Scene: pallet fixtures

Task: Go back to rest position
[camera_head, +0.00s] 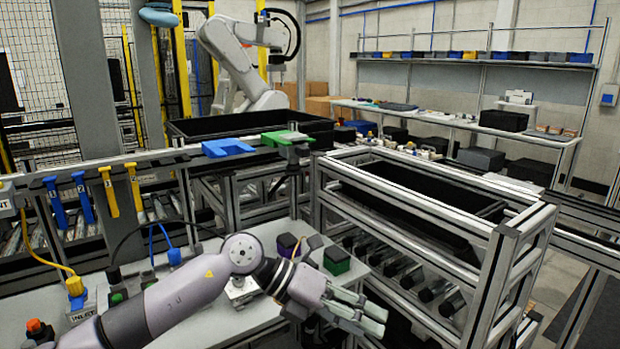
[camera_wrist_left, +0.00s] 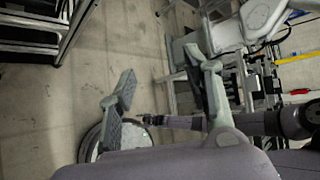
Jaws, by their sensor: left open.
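My left arm comes in from the lower left over the light worktable. My left gripper (camera_head: 374,316) is open and empty, with its fingers pointing right, at the table's right side near the roller rack. In the left wrist view, the two grey fingers of the left gripper (camera_wrist_left: 160,75) are spread wide with nothing between them. The concrete floor shows beyond them. A dark arm link also crosses that view at the right.
The aluminium roller rack (camera_head: 497,275) stands close to the right of my left gripper. Blue and yellow hooks hang at the left. Bare floor (camera_wrist_left: 55,125) lies below.

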